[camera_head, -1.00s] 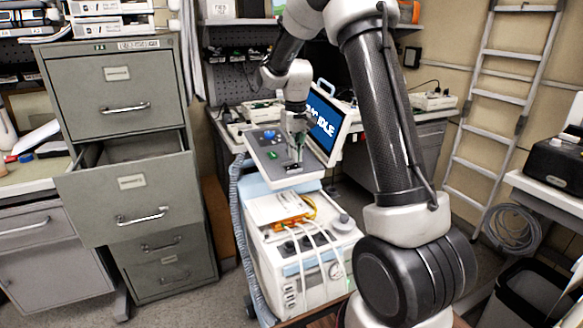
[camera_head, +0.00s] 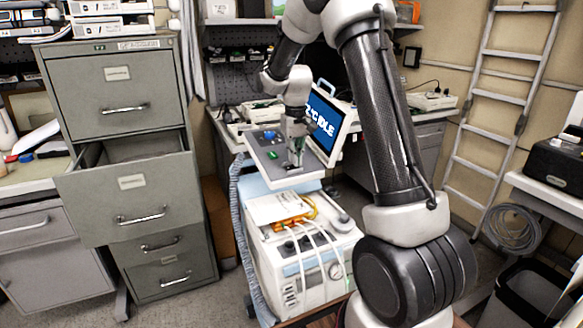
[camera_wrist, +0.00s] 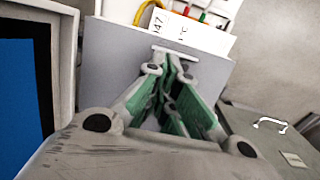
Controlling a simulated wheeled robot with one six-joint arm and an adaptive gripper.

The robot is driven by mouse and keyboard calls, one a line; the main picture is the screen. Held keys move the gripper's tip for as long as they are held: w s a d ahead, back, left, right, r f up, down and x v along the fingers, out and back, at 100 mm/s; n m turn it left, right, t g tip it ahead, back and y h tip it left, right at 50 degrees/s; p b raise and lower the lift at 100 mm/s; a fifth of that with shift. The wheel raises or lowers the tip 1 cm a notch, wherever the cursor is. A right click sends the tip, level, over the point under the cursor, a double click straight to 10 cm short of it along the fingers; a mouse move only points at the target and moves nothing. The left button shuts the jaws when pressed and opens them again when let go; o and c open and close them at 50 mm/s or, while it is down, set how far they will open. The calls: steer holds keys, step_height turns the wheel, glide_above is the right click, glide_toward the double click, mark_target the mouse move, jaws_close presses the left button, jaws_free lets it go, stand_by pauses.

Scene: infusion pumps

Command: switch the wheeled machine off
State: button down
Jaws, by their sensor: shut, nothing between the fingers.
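The wheeled machine (camera_head: 315,258) is a white and pale blue cart with hoses on its front. Its grey control panel (camera_head: 262,166) carries a blue control and a green control (camera_head: 277,156). Its tilted screen (camera_head: 322,120) is lit blue with white text that includes "IDLE". My gripper (camera_head: 296,163) is shut and empty, pointing down over the right part of the panel. In the wrist view my gripper (camera_wrist: 175,62) has green-padded fingers with their tips against the grey panel (camera_wrist: 112,65) in the picture. I cannot tell whether they touch it. They hide what lies beneath them.
A filing cabinet (camera_head: 125,80) with one drawer pulled out stands left of the machine. A corrugated hose (camera_head: 238,220) runs down the machine's left side. A workbench (camera_head: 405,120) is behind, and a ladder (camera_head: 505,90) leans at the right.

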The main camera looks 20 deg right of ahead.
step_height(320, 180, up, 7)
stand_by(0.8)
steer(key=shift+f, duration=0.1)
steer(key=shift+g, duration=0.3)
steer(key=s+f, duration=0.2)
steer(key=s, duration=0.1)
steer(key=shift+s+f, duration=0.15)
steer(key=shift+s, duration=0.1)
steer(key=s+r+t, duration=0.2)
steer(key=s+r, duration=0.3)
steer(key=s, duration=1)
steer(key=s+a+r+t, duration=0.1)
steer(key=s+r+t, duration=0.2)
steer(key=s, duration=1.2)
step_height(320, 180, up, 2)
steer(key=shift+r, duration=0.1)
